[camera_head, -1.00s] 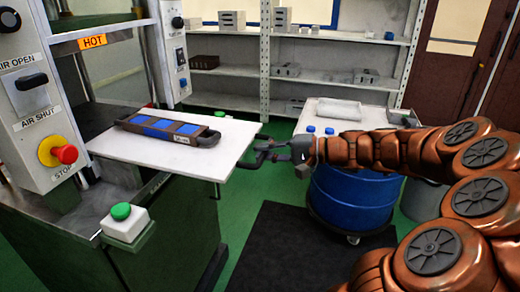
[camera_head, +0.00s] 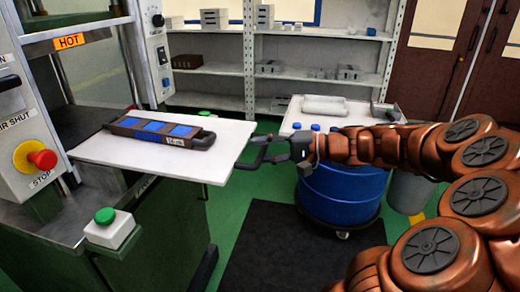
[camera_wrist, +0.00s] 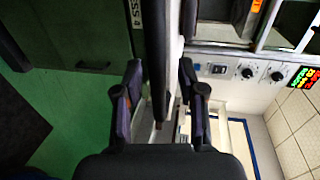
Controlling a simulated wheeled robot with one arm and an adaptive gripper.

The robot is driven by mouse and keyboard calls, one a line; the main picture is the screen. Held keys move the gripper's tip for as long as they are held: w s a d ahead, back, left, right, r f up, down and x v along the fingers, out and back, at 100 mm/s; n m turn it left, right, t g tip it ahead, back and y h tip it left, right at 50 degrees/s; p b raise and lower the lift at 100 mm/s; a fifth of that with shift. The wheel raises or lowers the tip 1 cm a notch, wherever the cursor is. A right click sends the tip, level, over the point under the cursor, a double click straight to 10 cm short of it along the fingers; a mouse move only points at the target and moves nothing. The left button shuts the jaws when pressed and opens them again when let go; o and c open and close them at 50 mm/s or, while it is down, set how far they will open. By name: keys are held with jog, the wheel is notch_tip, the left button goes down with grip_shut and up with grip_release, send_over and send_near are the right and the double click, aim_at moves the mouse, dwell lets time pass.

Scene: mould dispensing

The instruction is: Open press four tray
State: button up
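The press tray (camera_head: 215,160) is a flat white plate standing out of the press toward me. A dark handle (camera_head: 250,161) is at its right edge. My gripper (camera_head: 268,152) is at this handle and appears shut on it. In the wrist view, my gripper (camera_wrist: 160,95) has one finger on each side of a dark bar (camera_wrist: 156,50); the exact contact is hard to see. A dark mould (camera_head: 117,125) with blue tops and end handles lies on the tray. A partly hidden label ending in "SS 4" (camera_wrist: 135,12) shows in the wrist view.
The press (camera_head: 30,125) has a red stop button (camera_head: 42,159) and a HOT label (camera_head: 69,41). A green button box (camera_head: 108,230) stands at its front corner. A blue drum (camera_head: 342,192) stands close behind my gripper. A dark mat (camera_head: 275,250) lies on open green floor.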

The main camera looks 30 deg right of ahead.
jog(key=v, duration=1.2)
dwell(0.9)
